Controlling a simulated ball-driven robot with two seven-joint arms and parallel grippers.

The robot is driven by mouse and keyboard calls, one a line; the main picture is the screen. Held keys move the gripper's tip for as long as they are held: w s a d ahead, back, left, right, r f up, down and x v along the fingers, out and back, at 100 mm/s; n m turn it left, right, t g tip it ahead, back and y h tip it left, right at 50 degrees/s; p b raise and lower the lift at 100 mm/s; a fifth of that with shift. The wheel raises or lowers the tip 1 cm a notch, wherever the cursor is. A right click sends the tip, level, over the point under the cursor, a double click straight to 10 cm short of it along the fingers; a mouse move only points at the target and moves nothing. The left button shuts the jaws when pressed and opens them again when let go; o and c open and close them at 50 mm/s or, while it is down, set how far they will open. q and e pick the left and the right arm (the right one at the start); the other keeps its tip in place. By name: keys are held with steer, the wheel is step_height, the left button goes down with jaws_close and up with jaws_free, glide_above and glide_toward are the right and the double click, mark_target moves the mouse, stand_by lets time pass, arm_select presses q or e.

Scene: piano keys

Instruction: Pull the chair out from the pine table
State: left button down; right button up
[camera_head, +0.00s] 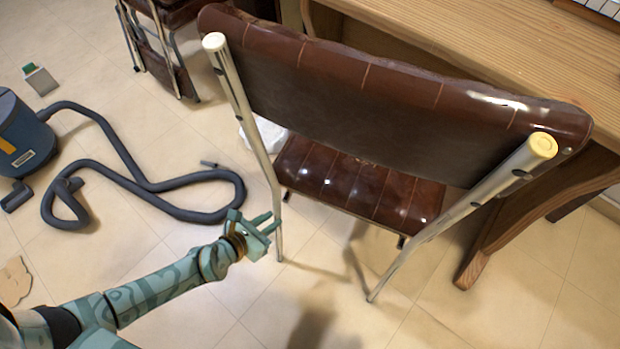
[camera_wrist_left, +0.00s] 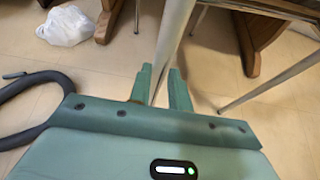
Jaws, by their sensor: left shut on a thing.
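A chair with a brown leather back (camera_head: 380,100) and a brown seat (camera_head: 360,185) on metal tube legs stands at the pine table (camera_head: 480,35), its back toward me. My left gripper (camera_head: 272,222) is shut on the chair's left rear leg, low on the tube. In the left wrist view the metal leg (camera_wrist_left: 172,45) runs down between the two green fingers (camera_wrist_left: 165,90). The seat's front edge is hidden behind the chair back. My right gripper is not in view.
A blue vacuum cleaner (camera_head: 20,135) with a dark hose (camera_head: 130,165) lies on the tiled floor to the left. Another brown chair (camera_head: 165,45) is at the back left. A white bag (camera_wrist_left: 66,26) lies on the floor. A keyboard (camera_head: 600,8) sits on the table.

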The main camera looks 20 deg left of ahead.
arm_select(q)
steer(key=shift+s+a+b, duration=0.1)
steer(key=shift+s+a, duration=0.2)
steer(key=shift+s, duration=0.55)
steer(key=shift+s+a+b, duration=0.1)
steer(key=shift+s+a, duration=0.25)
steer(key=shift+s, duration=0.5)
steer(key=shift+s+a+b, duration=0.1)
steer(key=shift+s+a, duration=0.2)
steer(key=shift+s, duration=0.55)
steer(key=c, duration=1)
jaws_free()
steer(key=s+a+b, duration=0.1)
steer(key=s+a, duration=0.2)
steer(key=s, duration=0.6)
steer(key=shift+s+a, duration=0.15)
